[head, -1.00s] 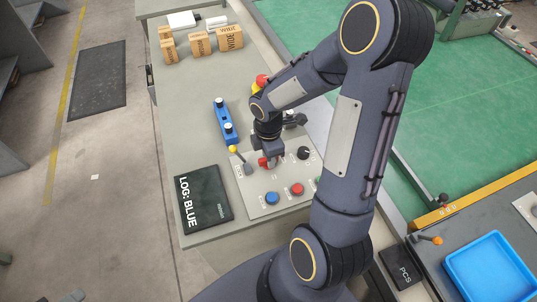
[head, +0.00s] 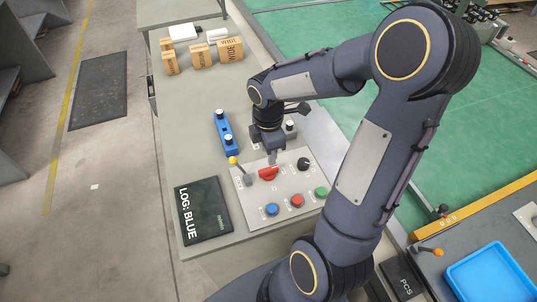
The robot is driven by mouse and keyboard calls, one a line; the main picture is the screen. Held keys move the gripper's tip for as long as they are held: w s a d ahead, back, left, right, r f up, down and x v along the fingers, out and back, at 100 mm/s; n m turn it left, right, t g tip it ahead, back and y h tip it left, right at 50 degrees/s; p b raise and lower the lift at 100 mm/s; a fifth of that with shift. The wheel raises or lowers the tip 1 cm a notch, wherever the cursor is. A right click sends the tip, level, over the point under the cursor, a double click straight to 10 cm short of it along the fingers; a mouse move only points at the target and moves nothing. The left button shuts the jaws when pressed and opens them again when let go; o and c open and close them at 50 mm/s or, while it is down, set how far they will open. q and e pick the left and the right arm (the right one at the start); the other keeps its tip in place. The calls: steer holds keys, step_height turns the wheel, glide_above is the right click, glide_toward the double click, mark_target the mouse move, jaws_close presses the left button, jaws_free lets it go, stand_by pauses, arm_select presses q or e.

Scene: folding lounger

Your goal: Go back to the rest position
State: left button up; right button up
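My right gripper (head: 272,156) points down over the grey control panel (head: 252,207), just behind the red knob (head: 268,174). There seems to be a small gap between its tips and the knob. Its fingers show as one narrow grey shape, so I cannot tell whether they are open or shut. I see nothing held in it. My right arm arches across the right half of the head view. My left gripper is not in view.
The panel also has a yellow-tipped lever (head: 233,161), a black dial (head: 304,164), and blue (head: 272,209), red (head: 297,200) and green (head: 321,191) buttons. A blue tray (head: 490,275) is at right.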

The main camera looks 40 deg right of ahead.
stand_by(0.5)
steer(key=shift+s+a+r+m, duration=0.1)
steer(key=shift+s+r+m, duration=0.05)
steer(key=shift+r+m, duration=0.2)
steer(key=s+a+r+m+t+y, duration=0.3)
steer(key=s+a+r+m+t, duration=0.2)
steer(key=s+a+r+m, duration=0.4)
steer(key=s+a+m, duration=0.1)
steer(key=s+m, duration=0.3)
steer(key=m, duration=0.2)
steer(key=shift+r+m+t+y, duration=0.2)
steer(key=shift+m+t+y, duration=0.1)
steer(key=shift+m+y, duration=0.1)
